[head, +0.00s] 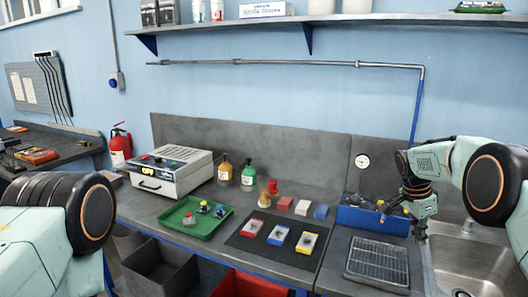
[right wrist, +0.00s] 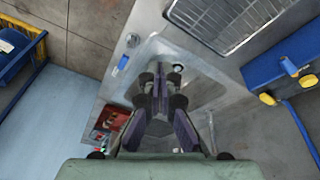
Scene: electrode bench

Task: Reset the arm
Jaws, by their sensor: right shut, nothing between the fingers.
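My right arm comes in from the right in the head view. Its gripper (head: 420,232) points down near the left edge of the sink (head: 478,262). In the right wrist view the gripper (right wrist: 160,78) is shut, with nothing between its fingers, above the sink basin. Only a thick joint of my left arm shows at the lower left of the head view; its gripper is out of view.
Further left are a dark mat (head: 262,252) with coloured blocks, a green tray (head: 178,222) and a white device (head: 170,172). A pipe (head: 290,64) runs along the wall.

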